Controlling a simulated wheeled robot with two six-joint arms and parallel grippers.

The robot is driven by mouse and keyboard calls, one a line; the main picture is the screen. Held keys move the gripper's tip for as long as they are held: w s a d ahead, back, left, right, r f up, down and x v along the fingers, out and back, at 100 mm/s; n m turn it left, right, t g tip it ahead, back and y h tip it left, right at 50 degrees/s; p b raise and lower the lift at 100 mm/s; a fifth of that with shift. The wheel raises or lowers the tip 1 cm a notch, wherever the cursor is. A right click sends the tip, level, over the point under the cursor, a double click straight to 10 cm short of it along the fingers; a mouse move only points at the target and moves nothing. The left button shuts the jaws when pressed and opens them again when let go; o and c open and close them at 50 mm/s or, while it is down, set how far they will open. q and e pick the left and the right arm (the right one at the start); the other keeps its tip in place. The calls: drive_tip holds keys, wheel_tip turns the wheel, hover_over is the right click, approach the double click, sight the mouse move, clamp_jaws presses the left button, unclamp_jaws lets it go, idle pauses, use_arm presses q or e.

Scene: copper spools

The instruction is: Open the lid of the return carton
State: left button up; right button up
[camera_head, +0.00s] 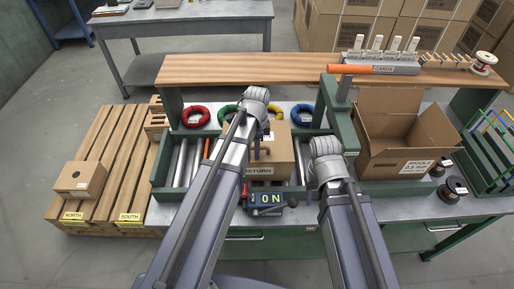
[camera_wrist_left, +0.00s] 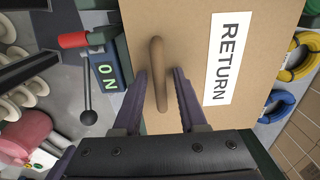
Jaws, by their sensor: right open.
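The closed return carton (camera_head: 284,160) sits on the roller conveyor, its white RETURN label on the front. In the left wrist view its brown cardboard face (camera_wrist_left: 191,28) fills the middle, with the RETURN label (camera_wrist_left: 226,58) to the right and a brown loop handle (camera_wrist_left: 157,68). My left gripper (camera_wrist_left: 161,73) is open, with one finger on each side of the handle and visible gaps. In the head view my left gripper (camera_head: 261,143) is over the carton, partly hidden by its arm. My right gripper (camera_head: 309,194) is open at the carton's front right, mostly hidden behind its wrist.
A control box (camera_head: 265,199) showing ON stands in front of the carton; its lever (camera_wrist_left: 88,115) is close to my left gripper. An open spool carton (camera_head: 395,150) is on the right. A green post (camera_head: 340,115) stands between the cartons. Coloured wire coils (camera_head: 196,117) lie behind.

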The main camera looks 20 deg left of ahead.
use_arm(q)
clamp_jaws()
drive_tip(key=shift+w+a+r+p, duration=0.1)
drive_tip(key=shift+w+r+p, duration=0.1)
drive_tip(key=shift+r+p, duration=0.45)
drive_tip(key=shift+w+r+p, duration=0.2)
drive_tip(key=shift+r+p, duration=0.45)
drive_tip(key=shift+r, duration=0.15)
drive_tip(key=shift+w+a+r+p, duration=0.1)
drive_tip(key=shift+w+r+p, duration=0.25)
drive_tip(key=shift+r+p, duration=0.3)
drive_tip(key=shift+w+a+r+p, duration=0.1)
drive_tip(key=shift+w+r+p, duration=0.2)
drive_tip(key=shift+r+p, duration=0.3)
drive_tip(key=shift+f, duration=0.1)
